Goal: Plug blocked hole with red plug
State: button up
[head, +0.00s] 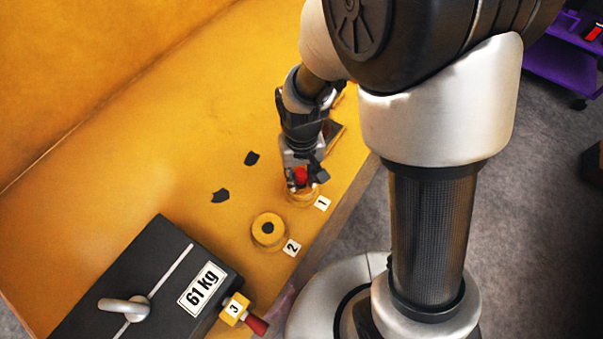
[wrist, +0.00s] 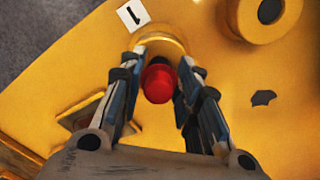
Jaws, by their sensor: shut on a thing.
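My gripper (head: 304,184) is shut on a red plug (head: 301,175), above the yellow ring marked 1 (head: 300,200). In the wrist view, my gripper's fingers (wrist: 161,62) stand on both sides of the red plug (wrist: 158,84), with the ring marked 1 (wrist: 172,42) behind it. I cannot tell whether the plug touches that ring, and its hole is hidden. The yellow ring marked 2 (head: 260,220) has a dark round centre; it also shows in the wrist view (wrist: 240,28). I cannot tell whether that centre is open or filled.
A dark 61 kg block (head: 150,270) with a grey hook stands at lower left. Beside it is a yellow piece marked 3 (head: 235,308) with a red handle (head: 257,326). Two dark flakes (head: 251,158) (head: 220,195) lie on the yellow surface. A purple cart (head: 560,60) stands at upper right.

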jog(key=shift+f, duration=0.2)
dwell(0.3)
jog(key=shift+f+b, duration=0.65)
jog(key=shift+r, duration=0.2)
jog(key=shift+r+p, duration=0.55)
jog(key=shift+p, duration=0.1)
jog(key=shift+f, duration=0.15)
dwell(0.9)
jog(key=shift+f+b, duration=0.5)
jog(key=shift+b, duration=0.05)
jog(key=shift+f, duration=0.1)
jog(key=shift+r+p, duration=0.55)
jog(key=shift+r, duration=0.2)
